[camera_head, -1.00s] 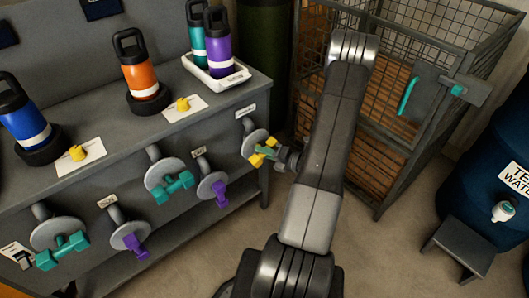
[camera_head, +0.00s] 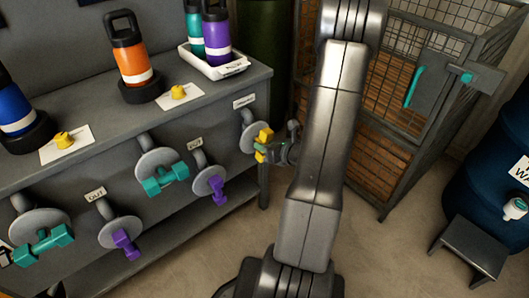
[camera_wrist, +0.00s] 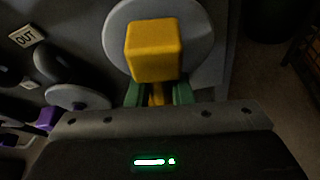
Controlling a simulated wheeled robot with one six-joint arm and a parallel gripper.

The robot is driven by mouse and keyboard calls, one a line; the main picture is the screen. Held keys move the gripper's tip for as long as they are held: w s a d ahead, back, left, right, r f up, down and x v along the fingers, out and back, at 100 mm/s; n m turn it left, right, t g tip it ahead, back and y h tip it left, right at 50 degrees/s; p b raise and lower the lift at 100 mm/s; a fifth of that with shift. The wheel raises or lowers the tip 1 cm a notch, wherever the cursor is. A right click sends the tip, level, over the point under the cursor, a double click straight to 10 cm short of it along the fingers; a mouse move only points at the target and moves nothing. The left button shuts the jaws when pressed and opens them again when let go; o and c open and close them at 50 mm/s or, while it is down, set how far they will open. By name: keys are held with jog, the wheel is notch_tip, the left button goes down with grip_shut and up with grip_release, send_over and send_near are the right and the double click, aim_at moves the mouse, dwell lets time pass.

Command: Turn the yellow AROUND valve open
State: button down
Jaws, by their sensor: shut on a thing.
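The yellow valve handle (camera_head: 265,135) sits in front of a round grey flange (camera_head: 249,138) at the right end of the bench front. A small label (camera_head: 244,102) above it is too small to read. My gripper (camera_head: 263,148) is shut on the handle, coming from the right. In the wrist view, the handle's yellow block (camera_wrist: 153,48) stands in front of the grey disc (camera_wrist: 115,22). The green fingertips (camera_wrist: 158,94) sit on both sides of its yellow lower part. The handle looks close to upright in the head view. Much of its middle is hidden by the fingers.
A purple valve (camera_head: 216,189) and a teal valve (camera_head: 164,180) lie left of my gripper, with more beyond. Bottles, a white tray (camera_head: 222,69) and yellow knobs stand on the bench. A wire cage (camera_head: 400,150) and blue barrel (camera_head: 490,160) stand right.

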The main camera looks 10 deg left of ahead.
jog(key=shift+f+n+t+h+b, duration=0.15)
jog(key=shift+n+t+h+b, duration=0.25)
jog(key=shift+n+b, duration=0.75)
jog(key=shift+b, duration=0.45)
jog(key=c, duration=1.3)
grip_release()
jog(key=p+v, duration=0.3)
jog(key=v, duration=1.1)
jog(key=shift+a, duration=0.1)
